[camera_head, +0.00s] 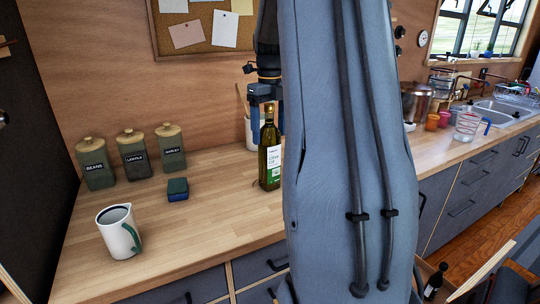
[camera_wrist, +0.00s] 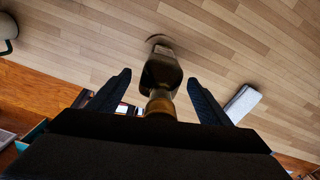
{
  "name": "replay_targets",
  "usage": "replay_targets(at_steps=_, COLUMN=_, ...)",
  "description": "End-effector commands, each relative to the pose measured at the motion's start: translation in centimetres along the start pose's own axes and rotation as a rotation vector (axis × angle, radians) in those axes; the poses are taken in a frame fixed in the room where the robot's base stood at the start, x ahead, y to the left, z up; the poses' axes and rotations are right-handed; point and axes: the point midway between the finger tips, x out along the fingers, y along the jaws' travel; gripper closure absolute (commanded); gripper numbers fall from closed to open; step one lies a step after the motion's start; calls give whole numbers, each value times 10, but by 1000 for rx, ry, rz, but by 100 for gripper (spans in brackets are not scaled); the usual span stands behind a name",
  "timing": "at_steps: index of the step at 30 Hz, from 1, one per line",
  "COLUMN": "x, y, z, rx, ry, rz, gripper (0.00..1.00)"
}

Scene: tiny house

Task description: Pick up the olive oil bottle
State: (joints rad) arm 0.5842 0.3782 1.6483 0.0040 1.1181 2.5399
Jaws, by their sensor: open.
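The olive oil bottle (camera_head: 270,160) stands upright on the wooden counter, dark green glass with a white and green label. Its right edge is close to my arm, which hides what lies behind. My gripper (camera_head: 266,103) is open, pointing down at the top of the bottle, with its fingers around the neck. In the wrist view the bottle (camera_wrist: 161,72) shows from above between the two open fingers of my gripper (camera_wrist: 159,78), with a gap on each side.
A utensil pot (camera_head: 250,134) stands just behind the bottle. A measuring cup (camera_head: 466,127) and sink (camera_head: 497,112) are at right. The counter's front middle is clear.

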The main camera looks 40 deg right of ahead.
Motion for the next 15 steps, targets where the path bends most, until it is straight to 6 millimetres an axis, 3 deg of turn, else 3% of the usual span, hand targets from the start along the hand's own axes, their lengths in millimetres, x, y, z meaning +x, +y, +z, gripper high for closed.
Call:
replay_targets(at_steps=5, x=0, y=0, z=0, rx=1, ry=0, rz=0, gripper=29)
replay_targets(at_steps=15, x=0, y=0, z=0, rx=1, ry=-1, rz=0, gripper=87)
